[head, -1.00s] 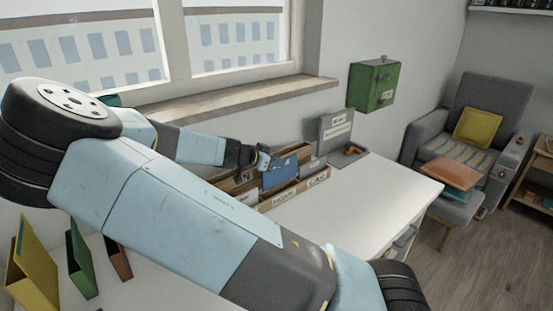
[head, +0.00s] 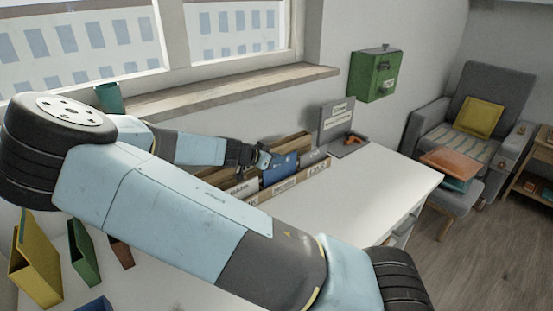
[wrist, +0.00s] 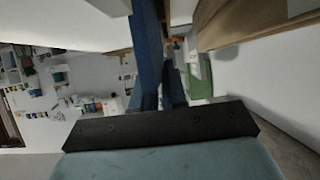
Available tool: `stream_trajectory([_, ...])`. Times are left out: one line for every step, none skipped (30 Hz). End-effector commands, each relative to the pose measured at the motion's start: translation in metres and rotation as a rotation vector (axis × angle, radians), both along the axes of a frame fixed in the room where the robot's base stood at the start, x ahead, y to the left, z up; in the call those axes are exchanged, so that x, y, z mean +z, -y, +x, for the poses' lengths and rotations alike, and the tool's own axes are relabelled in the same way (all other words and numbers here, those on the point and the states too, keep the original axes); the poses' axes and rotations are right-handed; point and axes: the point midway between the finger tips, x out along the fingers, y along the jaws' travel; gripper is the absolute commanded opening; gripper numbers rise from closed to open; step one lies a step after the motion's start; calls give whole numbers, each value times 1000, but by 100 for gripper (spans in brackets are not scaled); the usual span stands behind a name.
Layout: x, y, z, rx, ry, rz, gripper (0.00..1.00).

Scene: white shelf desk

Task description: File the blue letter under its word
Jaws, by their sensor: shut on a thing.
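The blue letter (head: 279,169) stands upright at the wooden filing rack (head: 285,186) on the white desk. Its lower edge is hidden behind the rack's front, and I cannot tell how deep it sits or whether it touches the bottom. My gripper (head: 263,160) is shut on the letter's upper left part. In the wrist view the letter (wrist: 147,48) is a blue strip running up from between my fingers (wrist: 162,97). White word labels are on the rack's front and dividers. They are too small and blurred to read surely.
A grey sign board (head: 336,119) stands at the rack's right, with an orange object (head: 355,139) beside it. Yellow (head: 35,262) and green (head: 82,250) folders stand at the left. The desk (head: 375,185) right of the rack is clear. A window sill (head: 235,88) runs behind.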

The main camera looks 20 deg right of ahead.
Motion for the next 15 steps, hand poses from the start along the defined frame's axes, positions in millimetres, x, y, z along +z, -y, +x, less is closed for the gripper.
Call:
stream_trajectory([0,0,0,0,0,0,0])
stream_trajectory([0,0,0,0,0,0,0])
stream_trajectory([0,0,0,0,0,0,0])
stream_trajectory([0,0,0,0,0,0,0])
stream_trajectory([0,0,0,0,0,0,0])
stream_trajectory([0,0,0,0,0,0,16])
stream_trajectory([0,0,0,0,0,0,19])
stream_trajectory([0,0,0,0,0,0,22])
stream_trajectory([0,0,0,0,0,0,25])
stream_trajectory([0,0,0,0,0,0,28])
stream_trajectory([0,0,0,0,0,0,31])
stream_trajectory([0,0,0,0,0,0,35])
stream_trajectory([0,0,0,0,0,0,38])
stream_trajectory([0,0,0,0,0,0,41])
stream_trajectory([0,0,0,0,0,0,42])
